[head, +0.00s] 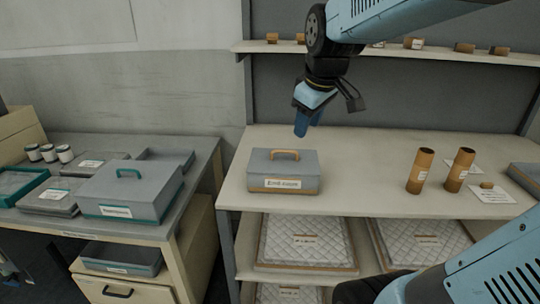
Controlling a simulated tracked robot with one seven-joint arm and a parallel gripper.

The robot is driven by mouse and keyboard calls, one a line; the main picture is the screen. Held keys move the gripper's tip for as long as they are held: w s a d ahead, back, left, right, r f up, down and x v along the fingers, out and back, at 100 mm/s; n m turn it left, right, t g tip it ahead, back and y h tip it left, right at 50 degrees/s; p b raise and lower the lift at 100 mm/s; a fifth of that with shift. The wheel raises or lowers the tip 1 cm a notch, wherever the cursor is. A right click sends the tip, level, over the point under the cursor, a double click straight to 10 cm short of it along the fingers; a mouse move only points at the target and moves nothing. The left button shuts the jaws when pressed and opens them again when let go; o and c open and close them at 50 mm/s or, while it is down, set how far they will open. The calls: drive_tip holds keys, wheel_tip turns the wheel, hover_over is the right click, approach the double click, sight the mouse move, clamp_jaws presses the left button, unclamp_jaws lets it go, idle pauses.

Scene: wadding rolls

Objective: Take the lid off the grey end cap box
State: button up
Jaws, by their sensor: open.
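A grey box (284,183) with an orange-brown base band and a white label stands on the middle table. Its grey lid (265,163) is on, with an orange-brown arched handle (285,153) on top. The label is too small to read surely. A second grey box (125,199) with a teal handle and teal base band stands on the left table, its lid on. My gripper (306,122) is open and empty, pointing down above and slightly behind the orange-handled box, apart from it.
Two brown cardboard tubes (420,171) (459,170) stand upright on the right part of the middle table (365,198), near paper cards (491,193). Quilted pads (306,243) lie on the shelf below. A wall shelf (400,52) runs behind. The tabletop between box and tubes is clear.

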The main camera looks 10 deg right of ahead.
sight(285, 151)
drive_tip(key=w+f+n, duration=0.3)
drive_tip(key=w+n, duration=0.4)
drive_tip(key=w, duration=0.5)
drive_tip(key=shift+g+y, duration=0.3)
drive_tip(key=shift+g, duration=0.1)
drive_tip(key=x, duration=0.9)
drive_tip(key=d+x, duration=0.1)
drive_tip(key=x, duration=0.4)
drive_tip(key=shift+w, duration=0.1)
clamp_jaws()
